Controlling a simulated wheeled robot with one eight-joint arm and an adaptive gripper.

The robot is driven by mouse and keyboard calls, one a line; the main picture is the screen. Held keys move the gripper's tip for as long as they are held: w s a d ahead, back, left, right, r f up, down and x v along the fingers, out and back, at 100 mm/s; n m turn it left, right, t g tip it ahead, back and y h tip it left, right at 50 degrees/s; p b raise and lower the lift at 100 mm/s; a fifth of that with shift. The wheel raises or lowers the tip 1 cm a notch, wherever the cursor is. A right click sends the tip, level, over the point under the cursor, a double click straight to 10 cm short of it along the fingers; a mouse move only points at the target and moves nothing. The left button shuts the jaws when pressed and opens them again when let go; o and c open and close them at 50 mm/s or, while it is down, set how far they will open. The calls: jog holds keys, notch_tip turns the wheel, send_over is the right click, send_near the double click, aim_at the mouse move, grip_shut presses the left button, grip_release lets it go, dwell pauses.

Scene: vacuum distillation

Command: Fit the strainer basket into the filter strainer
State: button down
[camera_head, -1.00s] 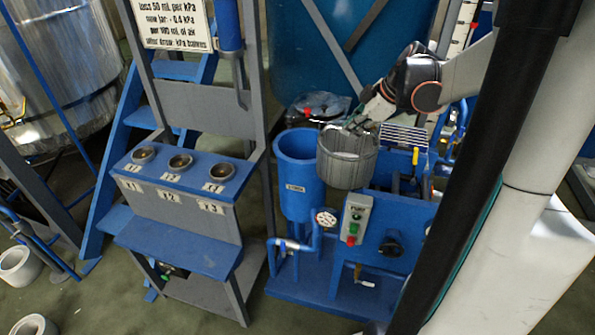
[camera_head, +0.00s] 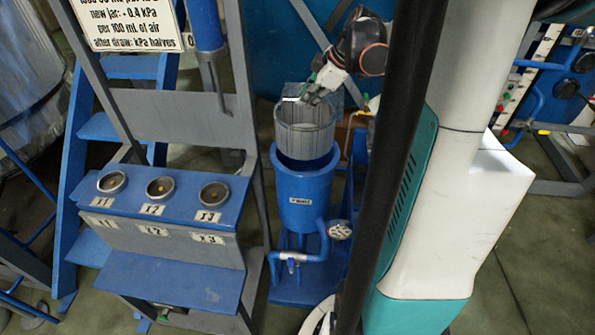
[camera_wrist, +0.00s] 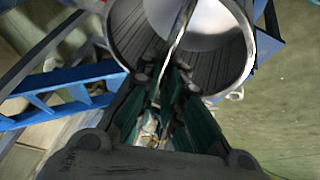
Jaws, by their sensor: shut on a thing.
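The strainer basket (camera_head: 306,133) is a grey ribbed cylinder with a thin handle across its top. My gripper (camera_head: 318,88) is shut on the basket's handle at its upper right. The basket hangs roughly upright over the blue filter strainer (camera_head: 304,200), an open-topped cylinder. The basket's lower end overlaps the strainer's dark mouth in the head view; whether it is inside the rim I cannot tell. In the wrist view the basket (camera_wrist: 190,45) shows its open mouth and pale bottom, with the handle running between my gripper's fingers (camera_wrist: 165,85).
A pressure gauge (camera_head: 340,229) and blue pipe sit at the strainer's front. A blue-topped stand with several round cups (camera_head: 160,188) is at the left. A grey upright frame (camera_head: 215,110) stands close left of the basket. My own column hides the area to the right.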

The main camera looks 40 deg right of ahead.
notch_tip(320, 180, down, 20)
jog(key=b, duration=0.6)
jog(key=shift+r+b, duration=0.2)
jog(key=shift+b, duration=0.1)
jog(key=shift+f, duration=0.1)
jog(key=c, duration=2)
grip_release()
jog(key=shift+s, duration=0.1)
jog(key=shift+o, duration=1.4)
